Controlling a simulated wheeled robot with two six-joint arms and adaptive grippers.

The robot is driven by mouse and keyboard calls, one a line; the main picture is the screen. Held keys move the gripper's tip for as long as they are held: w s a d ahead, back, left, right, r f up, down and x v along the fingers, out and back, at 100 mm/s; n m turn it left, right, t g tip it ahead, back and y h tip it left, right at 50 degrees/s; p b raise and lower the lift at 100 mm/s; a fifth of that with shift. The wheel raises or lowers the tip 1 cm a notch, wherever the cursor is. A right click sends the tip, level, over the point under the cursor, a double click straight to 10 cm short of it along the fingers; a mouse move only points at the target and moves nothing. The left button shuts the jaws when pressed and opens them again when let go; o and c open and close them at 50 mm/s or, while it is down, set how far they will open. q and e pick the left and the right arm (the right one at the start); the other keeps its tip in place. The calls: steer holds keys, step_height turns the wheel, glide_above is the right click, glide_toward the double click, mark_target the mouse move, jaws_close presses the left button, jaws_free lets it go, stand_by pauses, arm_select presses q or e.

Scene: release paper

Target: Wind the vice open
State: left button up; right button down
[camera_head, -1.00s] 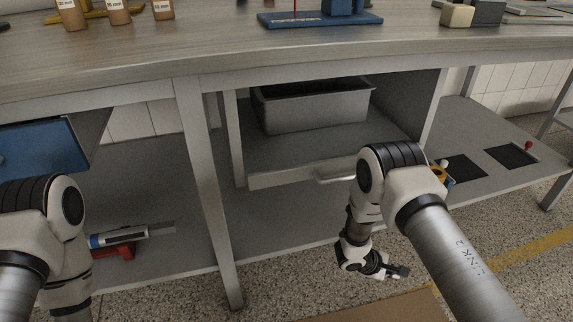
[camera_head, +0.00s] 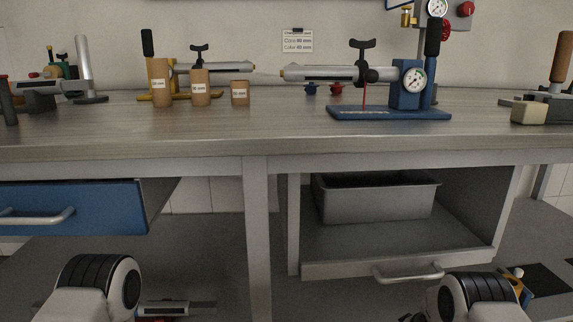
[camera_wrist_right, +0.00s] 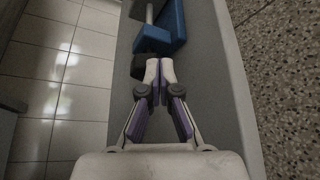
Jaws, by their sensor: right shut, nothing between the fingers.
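I cannot make out for certain which item is the vice. A dark grey device (camera_head: 40,101) stands at the left end of the bench top, and another dark grey device (camera_head: 552,108) with a wooden handle is cut off at the right edge. In the right wrist view, my right gripper (camera_wrist_right: 160,68) is shut and empty, its fingertips close to a blue block (camera_wrist_right: 152,41). I cannot tell whether they touch it. A silver rod (camera_wrist_right: 149,13) and a blue bar (camera_wrist_right: 176,22) lie beyond. My left gripper is out of view.
The blue stand with a gauge (camera_head: 390,113) and several wooden blocks (camera_head: 200,92) stand on the bench. A blue drawer (camera_head: 80,205) is below on the left. A grey bin (camera_head: 375,200) sits under the bench. Tiled floor (camera_wrist_right: 50,100) lies left of the right gripper.

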steer(key=shift+d, duration=0.65)
steer(key=shift+w, duration=0.2)
steer(key=shift+r, duration=0.2)
steer(key=shift+w+a+r+p, duration=0.1)
steer(key=shift+w+r+p, duration=0.15)
steer(key=shift+r+p, duration=0.2)
steer(key=shift+r, duration=0.1)
steer(key=shift+w, duration=0.1)
